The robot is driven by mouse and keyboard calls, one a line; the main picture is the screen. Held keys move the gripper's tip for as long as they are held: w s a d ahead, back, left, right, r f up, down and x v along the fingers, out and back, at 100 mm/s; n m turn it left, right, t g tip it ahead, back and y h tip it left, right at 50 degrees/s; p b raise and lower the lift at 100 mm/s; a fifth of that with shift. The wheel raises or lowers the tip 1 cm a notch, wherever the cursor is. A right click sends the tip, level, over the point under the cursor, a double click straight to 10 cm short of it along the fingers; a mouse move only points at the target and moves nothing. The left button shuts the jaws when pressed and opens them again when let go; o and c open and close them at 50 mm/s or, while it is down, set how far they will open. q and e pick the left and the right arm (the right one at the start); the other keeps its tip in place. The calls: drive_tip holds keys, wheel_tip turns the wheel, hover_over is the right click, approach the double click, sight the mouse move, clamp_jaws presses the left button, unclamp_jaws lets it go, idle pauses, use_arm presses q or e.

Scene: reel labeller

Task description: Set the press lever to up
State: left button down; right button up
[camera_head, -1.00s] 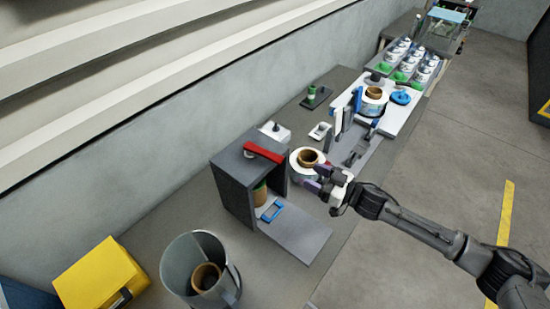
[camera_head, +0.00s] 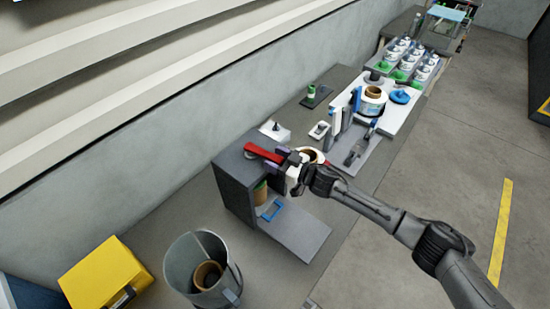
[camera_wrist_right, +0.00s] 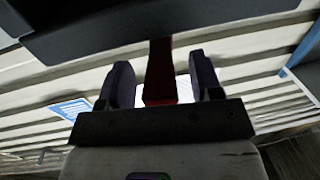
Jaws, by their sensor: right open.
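The press is a dark grey box (camera_head: 232,190) with an open front, standing on the bench. Its red lever (camera_head: 262,152) runs along the top toward the front edge. My right gripper (camera_head: 290,168) is at the front end of the lever, beside the top of the press. In the right wrist view, the red lever (camera_wrist_right: 160,72) lies between the two open dark fingers (camera_wrist_right: 163,85), with gaps on both sides. The lever's far end is partly hidden by the gripper in the head view. My left gripper is not in view.
A white reel (camera_head: 312,155) stands just behind my right gripper. A blue-handled piece (camera_head: 271,211) lies at the press opening. A grey bin (camera_head: 205,262) and a yellow box (camera_head: 100,274) stand at the lower left.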

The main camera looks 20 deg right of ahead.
drive_tip(key=shift+w+a, duration=0.1)
drive_tip(key=shift+a, duration=0.05)
drive_tip(key=shift+c, duration=0.4)
clamp_jaws()
